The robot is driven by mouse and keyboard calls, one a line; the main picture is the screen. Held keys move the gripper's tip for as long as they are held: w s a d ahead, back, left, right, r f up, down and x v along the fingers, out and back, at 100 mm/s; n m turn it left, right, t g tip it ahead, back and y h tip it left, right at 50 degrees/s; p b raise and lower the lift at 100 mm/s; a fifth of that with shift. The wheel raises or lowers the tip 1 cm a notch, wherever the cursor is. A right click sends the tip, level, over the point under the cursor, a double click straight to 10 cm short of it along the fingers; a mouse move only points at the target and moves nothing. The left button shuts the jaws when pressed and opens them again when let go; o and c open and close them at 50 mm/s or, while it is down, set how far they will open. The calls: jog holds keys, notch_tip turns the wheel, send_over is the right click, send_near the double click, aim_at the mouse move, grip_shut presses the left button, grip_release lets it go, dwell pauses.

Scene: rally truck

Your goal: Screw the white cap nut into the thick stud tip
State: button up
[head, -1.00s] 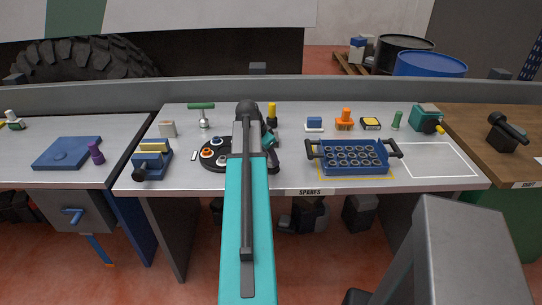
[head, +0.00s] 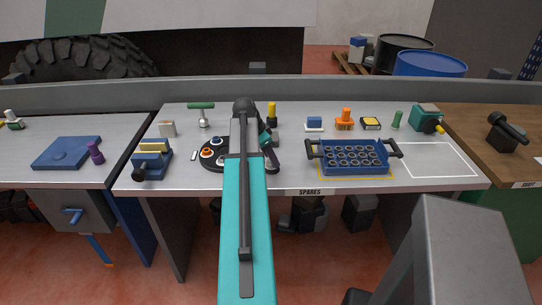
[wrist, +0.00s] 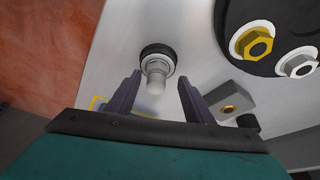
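In the wrist view a pale piece (wrist: 156,68) with a hex body and rounded end sits in a black ring on the grey bench top. It looks like a white cap nut or a stud with one on it; I cannot tell which. My gripper (wrist: 159,79) is open, with its two dark fingers apart on either side of the pale end, and a gap shows on both sides. A dark round plate (wrist: 285,12) at upper right carries a yellow hex nut (wrist: 258,46) and a silver-white hex nut (wrist: 300,67). No separate thick stud tip can be made out.
In the head view my arm hides part of the round plate (head: 207,165). A blue tray (head: 352,171) with handles stands right of it, and a blue-and-yellow vise-like block (head: 153,163) left. A grey block (wrist: 231,105) lies close to my right finger.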

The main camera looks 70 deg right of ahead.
jog(key=shift+s, duration=0.15)
jog(key=shift+a+r, duration=0.2)
jog(key=shift+r, duration=0.2)
jog(key=v, duration=1.1)
dwell(0.3)
